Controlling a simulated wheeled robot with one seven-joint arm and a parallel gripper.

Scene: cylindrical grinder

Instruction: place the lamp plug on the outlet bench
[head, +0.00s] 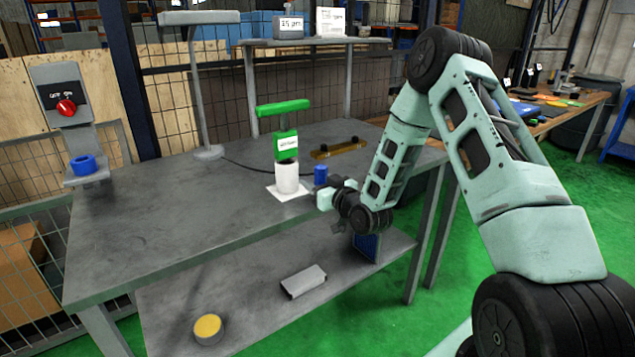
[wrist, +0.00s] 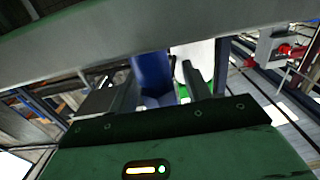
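A blue cylinder (head: 320,174), perhaps the lamp plug, stands upright near the right front edge of the grey bench (head: 160,210), beside a white cylinder. A dark cord runs from the lamp (head: 207,152) across the bench top and passes out of sight behind the white cylinder, so its end is hidden. My gripper (head: 328,198) is at the bench's front edge, close to the blue cylinder. In the wrist view the blue cylinder (wrist: 152,72) shows between my gripper's two separated fingers (wrist: 162,88), with a narrow gap on the right. I cannot tell which surface is the outlet bench.
A white cylinder (head: 288,179) with a green tool (head: 285,130) stands on a white sheet. A brass bar (head: 338,149) lies behind. At left, a panel with a red switch (head: 66,107) stands above a blue ring (head: 85,165). The bench's left half is clear.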

